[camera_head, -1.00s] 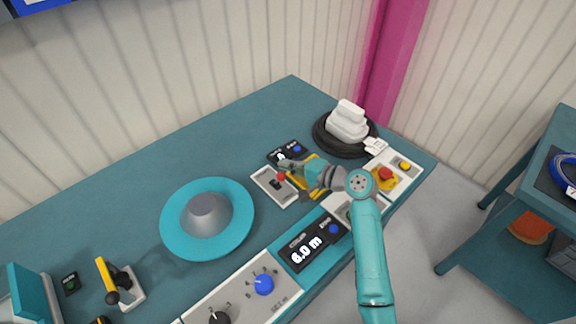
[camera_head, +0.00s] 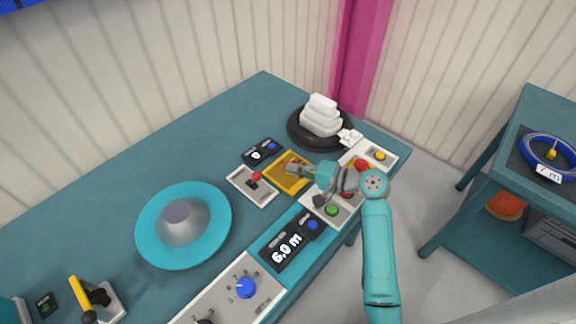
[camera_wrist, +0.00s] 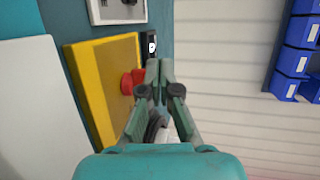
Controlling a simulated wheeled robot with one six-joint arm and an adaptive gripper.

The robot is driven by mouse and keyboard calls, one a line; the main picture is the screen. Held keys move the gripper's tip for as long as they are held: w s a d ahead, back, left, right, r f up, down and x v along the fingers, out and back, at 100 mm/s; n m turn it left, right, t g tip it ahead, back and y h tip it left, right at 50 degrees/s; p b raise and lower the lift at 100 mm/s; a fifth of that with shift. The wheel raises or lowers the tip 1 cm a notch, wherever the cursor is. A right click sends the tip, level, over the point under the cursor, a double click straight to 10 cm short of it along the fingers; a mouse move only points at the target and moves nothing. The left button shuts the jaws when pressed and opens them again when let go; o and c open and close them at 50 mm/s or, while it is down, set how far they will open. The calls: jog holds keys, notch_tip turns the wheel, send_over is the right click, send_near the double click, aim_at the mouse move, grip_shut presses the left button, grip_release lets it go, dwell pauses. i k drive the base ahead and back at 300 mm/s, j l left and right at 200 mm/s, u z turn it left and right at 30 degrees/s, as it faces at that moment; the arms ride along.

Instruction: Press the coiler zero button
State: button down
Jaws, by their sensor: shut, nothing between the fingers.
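Two black displays with blue buttons stand on the bench in the head view. The larger display (camera_head: 288,246) reads 6.0 m, with a blue button (camera_head: 312,225) at its upper right. The smaller display (camera_head: 258,154) appears to read 0, with a blue button (camera_head: 272,146); it shows partly in the wrist view (camera_wrist: 151,43). The labels are too small to tell which is the coiler's. My gripper (camera_head: 290,168) is shut and empty over the yellow plate (camera_head: 284,182), right of and below the small display. In the wrist view its fingertips (camera_wrist: 159,68) are beside a red button (camera_wrist: 130,82).
A red-knobbed lever (camera_head: 255,178) is left of the yellow plate. A green button (camera_head: 331,210) lies below my gripper. A black coil with a white stack (camera_head: 321,117) stands behind, a teal reel disc (camera_head: 183,248) to the left. Bare bench lies behind the disc.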

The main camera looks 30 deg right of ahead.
aim_at(312, 225)
jog(key=k+l, duration=0.8)
